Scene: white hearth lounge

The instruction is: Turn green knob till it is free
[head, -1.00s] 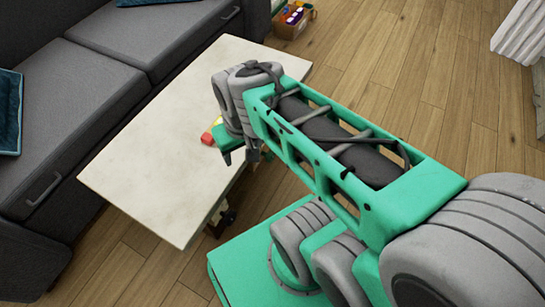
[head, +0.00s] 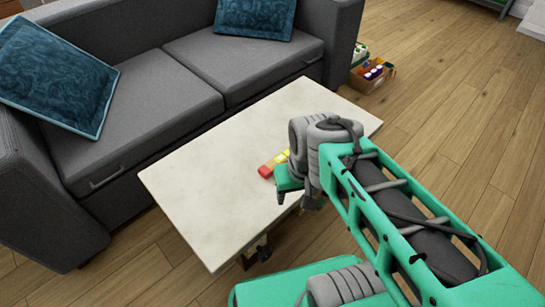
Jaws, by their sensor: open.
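My gripper (head: 296,198) hangs at the near right edge of the pale coffee table (head: 205,185), pointing down. Its fingers are open, and nothing shows between them. A row of small coloured pieces, red and yellow (head: 270,166), lies on the table just left of my gripper and is partly hidden behind it. I see no green knob; the green parts near the table belong to my arm. Some dark items (head: 258,251) show under the table's near edge, too small to make out.
A grey sofa (head: 150,105) with two teal cushions (head: 52,78) (head: 254,18) runs behind the table. A box with bottles (head: 372,72) stands on the wooden floor by the sofa's far end. The floor at right (head: 455,110) is clear, and the table's left half is bare.

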